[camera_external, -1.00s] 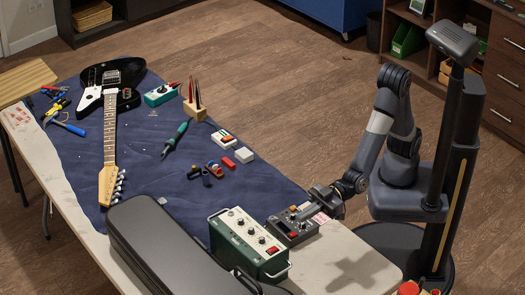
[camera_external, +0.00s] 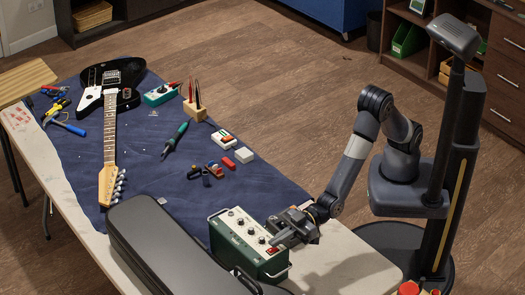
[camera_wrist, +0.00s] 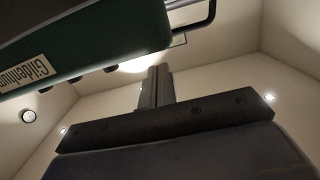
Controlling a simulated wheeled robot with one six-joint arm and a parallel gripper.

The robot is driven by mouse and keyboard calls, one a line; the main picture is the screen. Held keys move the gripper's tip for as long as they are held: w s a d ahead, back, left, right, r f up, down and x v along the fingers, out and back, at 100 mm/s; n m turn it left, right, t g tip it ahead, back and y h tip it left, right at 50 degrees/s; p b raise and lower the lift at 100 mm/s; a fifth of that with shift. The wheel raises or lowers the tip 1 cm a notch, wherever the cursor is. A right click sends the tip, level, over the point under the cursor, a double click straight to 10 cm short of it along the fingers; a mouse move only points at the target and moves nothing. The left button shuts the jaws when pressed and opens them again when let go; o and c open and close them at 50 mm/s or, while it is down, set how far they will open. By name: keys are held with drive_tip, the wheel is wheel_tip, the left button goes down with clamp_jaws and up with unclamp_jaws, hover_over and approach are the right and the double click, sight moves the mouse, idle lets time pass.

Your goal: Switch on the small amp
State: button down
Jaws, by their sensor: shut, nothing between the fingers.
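The small amp (camera_external: 235,254) is a green box with a pale top panel. It stands upright at the near right part of the table. Its panel has several dark knobs and a red switch (camera_external: 272,250) at its right end. My gripper (camera_external: 274,242) is shut and empty, with its tips just above the switch end of the panel; I cannot tell if they touch it. In the wrist view my shut fingers (camera_wrist: 156,87) point up the picture, and the amp's green side (camera_wrist: 110,45) with a name label fills the upper left. The switch is hidden there.
A black case (camera_external: 165,250) lies left of the amp. A guitar (camera_external: 110,130) and tools lie farther back on the blue mat (camera_external: 145,165). The table's near right corner (camera_external: 350,265) is bare.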

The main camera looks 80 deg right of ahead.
drive_tip(key=shift+f, duration=0.5)
drive_tip(key=shift+w, duration=0.15)
drive_tip(key=shift+a+g+h+p, duration=0.1)
drive_tip(key=shift+g+h+p, duration=0.2)
drive_tip(key=shift+p, duration=0.2)
drive_tip(key=shift+f, duration=0.2)
wheel_tip(320, 180, up, 5)
drive_tip(key=shift+w+a+f+p, duration=0.1)
drive_tip(key=shift+w+f+p, duration=0.1)
drive_tip(key=shift+p, duration=0.45)
drive_tip(key=r+b+v, duration=0.1)
drive_tip(key=v, duration=0.8)
drive_tip(key=shift+r+b, duration=0.3)
drive_tip(key=shift+r, duration=0.1)
drive_tip(key=shift+a, duration=0.1)
